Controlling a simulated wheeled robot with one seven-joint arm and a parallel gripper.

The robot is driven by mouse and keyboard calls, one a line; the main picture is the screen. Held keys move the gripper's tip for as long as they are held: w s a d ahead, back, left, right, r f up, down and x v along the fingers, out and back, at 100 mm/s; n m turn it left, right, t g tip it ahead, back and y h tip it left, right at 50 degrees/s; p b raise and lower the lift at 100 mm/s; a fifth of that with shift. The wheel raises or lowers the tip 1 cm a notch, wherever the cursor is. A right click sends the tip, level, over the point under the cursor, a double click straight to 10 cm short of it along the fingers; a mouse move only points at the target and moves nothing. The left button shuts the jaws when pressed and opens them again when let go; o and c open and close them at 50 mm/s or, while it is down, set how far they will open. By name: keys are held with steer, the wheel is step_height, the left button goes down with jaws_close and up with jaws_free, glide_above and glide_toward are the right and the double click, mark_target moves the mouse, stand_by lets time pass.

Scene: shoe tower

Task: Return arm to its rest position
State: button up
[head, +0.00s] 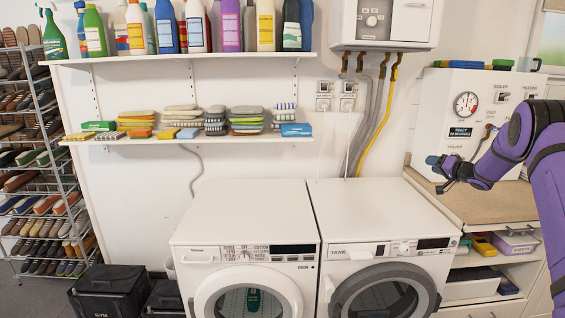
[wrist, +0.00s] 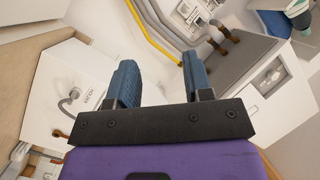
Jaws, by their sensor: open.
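My purple arm comes in from the right edge of the head view. My gripper (head: 440,172) is raised over the right side of the room, in front of the white boiler panel and left of the arm's elbow. In the wrist view my gripper (wrist: 160,82) shows two blue fingers spread apart on a dark bracket. Nothing is between the fingers, so it is open and empty.
Two white washers (head: 245,225) stand below a shelf (head: 200,139) of folded cloths. A higher shelf (head: 180,58) holds several bottles. A shoe rack (head: 45,160) is at the left. A wooden counter (head: 450,195) lies below my gripper. The air above the washers is clear.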

steer(key=s+a+r+m+h, duration=0.1)
steer(key=s+a+r+h, duration=0.15)
steer(key=r, duration=0.55)
steer(key=s+a+r+h, duration=0.2)
steer(key=s+r+h, duration=0.1)
steer(key=r, duration=0.5)
steer(key=s+a+r+g+h, duration=0.1)
steer(key=s+a+r, duration=0.15)
steer(key=s, duration=0.25)
steer(key=s+a+r+h, duration=0.1)
steer(key=s+a+r, duration=0.1)
steer(key=s+r, duration=0.25)
steer(key=s+a+r+g+h, duration=0.1)
steer(key=s+a+r+h, duration=0.1)
steer(key=s, duration=0.3)
steer(key=s+a+f+n+g+y, duration=0.1)
steer(key=s+a, duration=0.4)
steer(key=s, duration=0.9)
steer(key=s+a+f+n+g+y, duration=0.1)
steer(key=s+a+f+g, duration=0.3)
steer(key=s, duration=1)
steer(key=s+a+f+n+g+y, duration=0.1)
steer(key=s+a, duration=0.5)
steer(key=s, duration=0.9)
step_height(320, 180, down, 3)
steer(key=shift+a+r+n+g, duration=0.1)
steer(key=shift+a+n+g, duration=0.2)
steer(key=shift+n+g, duration=0.6)
